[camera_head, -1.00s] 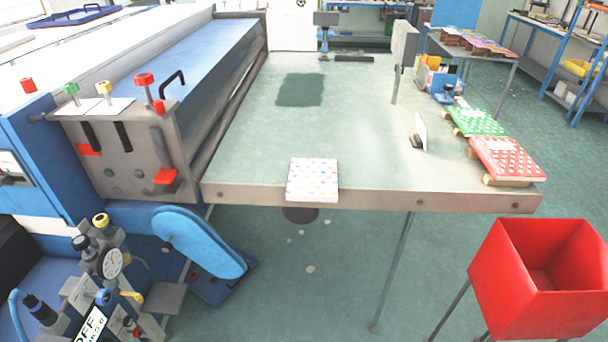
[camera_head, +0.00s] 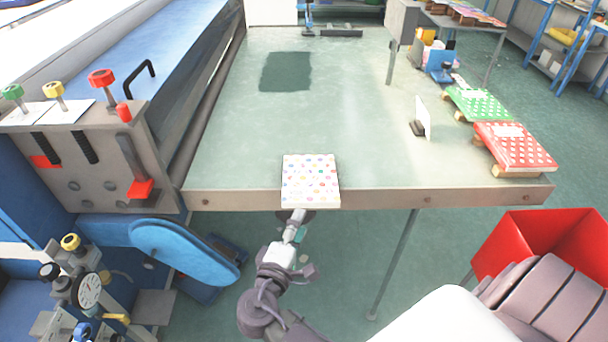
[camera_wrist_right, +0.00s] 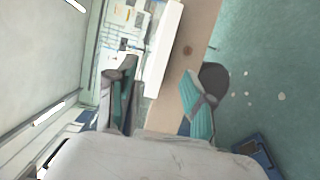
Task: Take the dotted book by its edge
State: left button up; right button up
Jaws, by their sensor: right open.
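The dotted book (camera_head: 311,178), white with many coloured dots, lies flat at the front edge of the long table, its near edge slightly over the rim. My right gripper (camera_head: 297,216) is just below and in front of that near edge, pointing up at it. In the right wrist view the gripper (camera_wrist_right: 160,105) is open, its two teal-padded fingers apart. The book's white edge (camera_wrist_right: 164,48) shows ahead, in line with the gap. I cannot tell whether a finger touches it. My left gripper is not in view.
The table top (camera_head: 350,110) is mostly clear around the book. A green dotted book (camera_head: 477,104) and a red dotted book (camera_head: 514,146) lie at its right side near a small white upright card (camera_head: 423,117). A red bin (camera_head: 540,240) stands front right. A blue machine is at left.

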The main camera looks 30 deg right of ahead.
aim_at(312, 193)
jog(key=p+x, duration=0.1)
jog(key=x, duration=0.4)
jog(key=shift+w+d+f, duration=0.1)
jog(key=shift+w+d, duration=0.1)
jog(key=shift+w, duration=0.05)
jog(key=p+x, duration=0.2)
jog(key=x, duration=0.2)
jog(key=shift+w+d+p, duration=0.25)
jog(key=shift+w+p, duration=0.1)
jog(key=shift+w+d+f, duration=0.1)
jog(key=shift+w+d, duration=0.15)
jog(key=shift+d, duration=0.05)
jog(key=shift+s+a, duration=0.1)
jog(key=shift+c, duration=0.3)
jog(key=shift+c, duration=1.3)
grip_shut()
